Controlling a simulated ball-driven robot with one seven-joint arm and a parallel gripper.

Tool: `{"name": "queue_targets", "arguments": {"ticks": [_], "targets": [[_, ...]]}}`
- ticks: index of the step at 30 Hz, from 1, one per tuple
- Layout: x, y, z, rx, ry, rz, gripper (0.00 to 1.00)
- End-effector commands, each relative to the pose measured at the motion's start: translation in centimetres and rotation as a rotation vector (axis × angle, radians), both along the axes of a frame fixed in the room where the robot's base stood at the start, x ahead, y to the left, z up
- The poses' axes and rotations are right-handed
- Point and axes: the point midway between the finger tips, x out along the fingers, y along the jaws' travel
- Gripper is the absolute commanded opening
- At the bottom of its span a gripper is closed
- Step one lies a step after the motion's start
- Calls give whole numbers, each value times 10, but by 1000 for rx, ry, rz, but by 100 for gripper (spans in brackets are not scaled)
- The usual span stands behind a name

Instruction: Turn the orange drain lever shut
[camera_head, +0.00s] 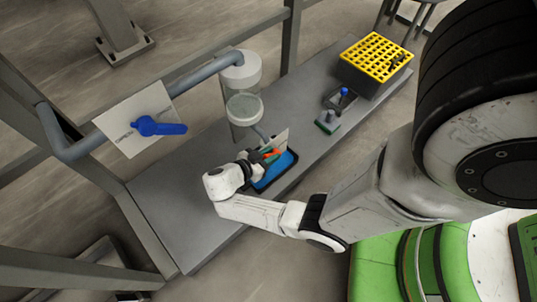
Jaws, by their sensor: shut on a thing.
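The orange drain lever (268,152) shows as a small orange-red piece below the clear cylinder (243,108), in front of a small pale plate (281,139). My gripper (258,157) is at the lever and shut on it. The gripper hides part of the lever, so its exact angle cannot be told. A blue tray (275,172) lies on the bench just under the gripper and lever.
A blue lever (158,127) with a white plate sits on the grey pipe at left. A yellow rack (376,56), a small blue-topped item (343,93) and a green-based item (327,122) stand on the grey bench (180,215). The bench's left front is clear. Metal posts frame the bench.

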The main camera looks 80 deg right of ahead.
Motion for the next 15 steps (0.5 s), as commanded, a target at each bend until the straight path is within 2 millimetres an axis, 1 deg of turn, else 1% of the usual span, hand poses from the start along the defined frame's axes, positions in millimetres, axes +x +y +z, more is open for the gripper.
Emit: {"name": "queue_targets", "arguments": {"ticks": [3,4,9,10,11,15], "targets": [[-1,0,-2,3,0,1,0],[-1,0,-2,3,0,1,27],[0,0,-1,3,0,2,43],[0,0,-1,2,0,2,46],[0,0,-1,2,0,2,47],[1,0,-1,3,-2,2,47]]}}
